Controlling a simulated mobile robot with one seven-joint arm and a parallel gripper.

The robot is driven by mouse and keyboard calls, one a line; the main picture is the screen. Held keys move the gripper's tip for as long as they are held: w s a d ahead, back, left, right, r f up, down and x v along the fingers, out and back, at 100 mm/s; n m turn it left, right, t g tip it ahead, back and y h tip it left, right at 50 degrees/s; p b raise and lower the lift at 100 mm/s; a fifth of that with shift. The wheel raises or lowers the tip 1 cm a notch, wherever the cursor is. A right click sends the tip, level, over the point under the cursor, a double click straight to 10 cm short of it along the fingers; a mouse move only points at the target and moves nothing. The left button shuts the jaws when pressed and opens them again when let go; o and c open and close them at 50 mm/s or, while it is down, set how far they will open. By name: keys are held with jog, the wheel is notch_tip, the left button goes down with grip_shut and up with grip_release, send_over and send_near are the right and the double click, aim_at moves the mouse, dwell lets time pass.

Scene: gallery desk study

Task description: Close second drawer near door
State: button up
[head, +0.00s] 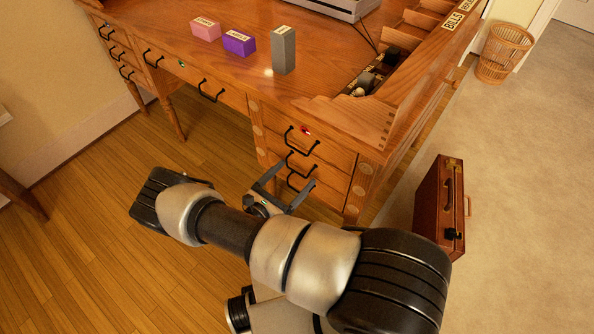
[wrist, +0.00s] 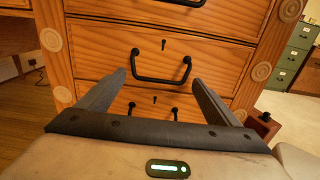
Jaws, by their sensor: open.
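The wooden desk's right-hand pedestal has a stack of three drawers with black bar handles. The second drawer (wrist: 100,62) is the middle one in the wrist view, with its handle (wrist: 160,68) and a keyhole above it. It looks nearly flush with its neighbours; I cannot tell whether a small gap remains. In the head view its handle (head: 300,163) is partly crowded by my gripper. My gripper (wrist: 158,78) is open and empty, its two fingers pointing at the drawer front on either side of the handle. I cannot tell whether they touch the front.
The top drawer (head: 325,148) is above, with a red spot by its handle. A brown case (head: 440,205) stands on the floor to the right. A wicker basket (head: 504,52) is farther back. Pink, purple and grey blocks (head: 284,50) sit on the desktop. Wooden floor at left is clear.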

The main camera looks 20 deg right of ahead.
jog(key=v, duration=1.4)
jog(key=shift+a+p, duration=0.4)
jog(key=shift+p, duration=0.05)
jog(key=shift+r, duration=0.1)
jog(key=w+d+r+m+g+y, duration=0.1)
jog(key=d+r+m+g+y, duration=0.15)
jog(key=r+m+g, duration=0.75)
jog(key=d+r+m+g+y, duration=0.1)
jog(key=d+r+m+y, duration=0.2)
jog(key=r, duration=1.2)
jog(key=s+d+r+m+t+y, duration=0.3)
jog(key=s+r+m+y, duration=0.3)
jog(key=r, duration=0.5)
jog(key=s+d+r+m+t+y, duration=0.25)
jog(key=s+r+m, duration=0.45)
jog(key=r, duration=0.4)
notch_tip(320, 180, up, 25)
jog(key=p, duration=2.5)
jog(key=shift+s+a+n+y, duration=0.2)
jog(key=shift+s+n+y, duration=0.1)
jog(key=shift+n, duration=0.1)
jog(key=shift+t, duration=0.25)
jog(key=shift+c, duration=0.2)
